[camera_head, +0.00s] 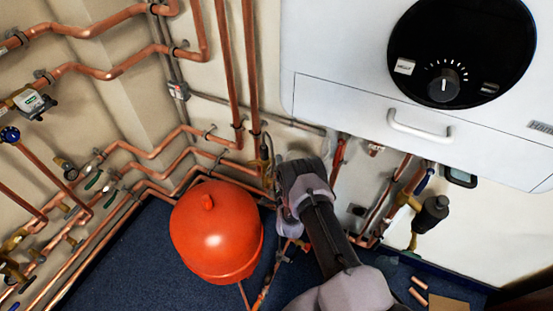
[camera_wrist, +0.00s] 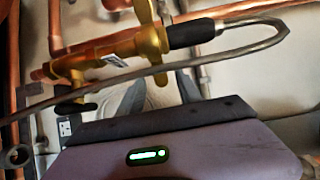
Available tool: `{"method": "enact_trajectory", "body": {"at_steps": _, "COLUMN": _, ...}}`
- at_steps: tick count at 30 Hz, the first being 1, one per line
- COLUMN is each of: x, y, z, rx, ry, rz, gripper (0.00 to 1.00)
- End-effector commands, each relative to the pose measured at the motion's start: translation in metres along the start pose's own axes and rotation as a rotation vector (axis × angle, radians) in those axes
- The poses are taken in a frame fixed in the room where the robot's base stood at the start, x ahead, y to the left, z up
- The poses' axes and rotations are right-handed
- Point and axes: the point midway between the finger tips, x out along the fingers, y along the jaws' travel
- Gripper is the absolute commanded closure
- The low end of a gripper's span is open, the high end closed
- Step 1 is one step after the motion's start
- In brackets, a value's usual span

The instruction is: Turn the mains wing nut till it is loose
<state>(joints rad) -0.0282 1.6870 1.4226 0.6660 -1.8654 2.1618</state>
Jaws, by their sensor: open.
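A brass fitting (camera_wrist: 150,42) with a black sleeve (camera_wrist: 192,33) crosses the upper wrist view, and a grey hose loops from the sleeve's end. A flat brass tab (camera_wrist: 145,10) sticks up from the fitting at the top edge; I cannot tell whether it is the mains wing nut. A black-tipped lever (camera_wrist: 75,107) shows lower left. My gripper (camera_wrist: 157,88) is open, its grey fingers pointing at the wall below and behind the hose, partly hidden. In the head view my gripper (camera_head: 285,182) is at the pipes under the boiler, and its arm hides the fitting there.
A red expansion vessel (camera_head: 215,235) stands close left of my arm. The white boiler (camera_head: 410,120) hangs above right. Copper pipes (camera_head: 150,155) run along the left wall. A black-capped valve (camera_head: 432,212) and loose copper pieces (camera_head: 418,288) are to the right.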

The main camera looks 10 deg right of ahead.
Motion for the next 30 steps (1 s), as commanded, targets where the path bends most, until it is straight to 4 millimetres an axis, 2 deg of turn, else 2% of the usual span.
{"method": "enact_trajectory", "body": {"at_steps": 3, "x": 0.028, "y": 0.004, "z": 0.0, "rx": 0.001, "ry": 0.0, "rz": -0.004, "gripper": 0.58}}
{"method": "enact_trajectory", "body": {"at_steps": 9, "x": 0.056, "y": 0.001, "z": 0.0, "rx": 0.0, "ry": 0.0, "rz": -0.001, "gripper": 0.58}}
{"method": "enact_trajectory", "body": {"at_steps": 19, "x": 0.062, "y": -0.001, "z": 0.0, "rx": -0.002, "ry": 0.0, "rz": 0.0, "gripper": 0.58}}
{"method": "enact_trajectory", "body": {"at_steps": 20, "x": 0.062, "y": -0.001, "z": 0.0, "rx": -0.001, "ry": 0.0, "rz": 0.0, "gripper": 0.62}}
{"method": "enact_trajectory", "body": {"at_steps": 24, "x": 0.062, "y": -0.001, "z": 0.0, "rx": -0.001, "ry": 0.0, "rz": 0.0, "gripper": 0.9}}
{"method": "enact_trajectory", "body": {"at_steps": 26, "x": 0.062, "y": -0.001, "z": 0.0, "rx": -0.001, "ry": 0.0, "rz": 0.0, "gripper": 1.0}}
{"method": "enact_trajectory", "body": {"at_steps": 30, "x": 0.062, "y": -0.001, "z": 0.0, "rx": -0.001, "ry": 0.0, "rz": 0.0, "gripper": 1.0}}
